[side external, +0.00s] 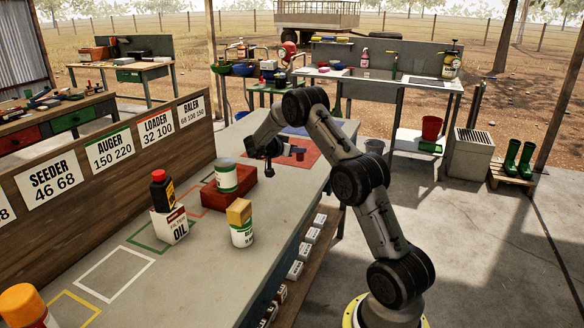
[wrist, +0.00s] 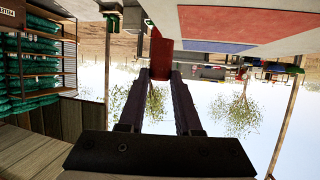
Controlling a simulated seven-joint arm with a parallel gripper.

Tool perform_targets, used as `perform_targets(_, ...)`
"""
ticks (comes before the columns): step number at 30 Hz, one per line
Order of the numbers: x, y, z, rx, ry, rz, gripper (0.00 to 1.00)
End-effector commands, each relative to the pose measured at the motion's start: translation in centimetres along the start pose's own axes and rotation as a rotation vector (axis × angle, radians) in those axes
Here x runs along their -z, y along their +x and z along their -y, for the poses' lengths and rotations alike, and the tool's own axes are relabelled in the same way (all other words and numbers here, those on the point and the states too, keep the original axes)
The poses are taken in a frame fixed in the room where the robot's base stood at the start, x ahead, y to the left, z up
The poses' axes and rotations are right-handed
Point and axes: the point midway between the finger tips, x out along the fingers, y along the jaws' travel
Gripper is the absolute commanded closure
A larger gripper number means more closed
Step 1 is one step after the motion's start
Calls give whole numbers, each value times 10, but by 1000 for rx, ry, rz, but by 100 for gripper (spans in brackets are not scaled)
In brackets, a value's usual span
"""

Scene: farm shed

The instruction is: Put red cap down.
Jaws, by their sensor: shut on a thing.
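My gripper (side external: 298,152) is held sideways, low over the red square (side external: 308,163) at the far part of the long grey bench (side external: 195,255). In the wrist view its two fingers (wrist: 160,76) are shut on a red thing (wrist: 160,48), which I take to be the red cap. In the side view the held thing is too small and too close in colour to the red square to make out. I cannot tell whether it touches the bench.
A white-and-green can (side external: 227,179) stands on a red box (side external: 229,196). A black bottle (side external: 162,192) stands on a white oil box (side external: 170,226). A yellow-topped can (side external: 241,226) is nearby. A wooden board (side external: 110,160) borders the bench's left side. A blue square (side external: 296,130) lies farther back.

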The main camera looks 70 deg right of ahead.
Motion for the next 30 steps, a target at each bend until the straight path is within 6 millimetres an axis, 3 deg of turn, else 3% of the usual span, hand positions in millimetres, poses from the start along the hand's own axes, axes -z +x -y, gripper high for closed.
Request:
perform_targets(9,-34,44,34,-1,-1,0,100)
perform_targets(18,-44,56,44,0,0,0,100)
perform_targets(25,-71,67,44,1,-3,0,100)
perform_targets(30,-72,67,44,2,1,-1,100)
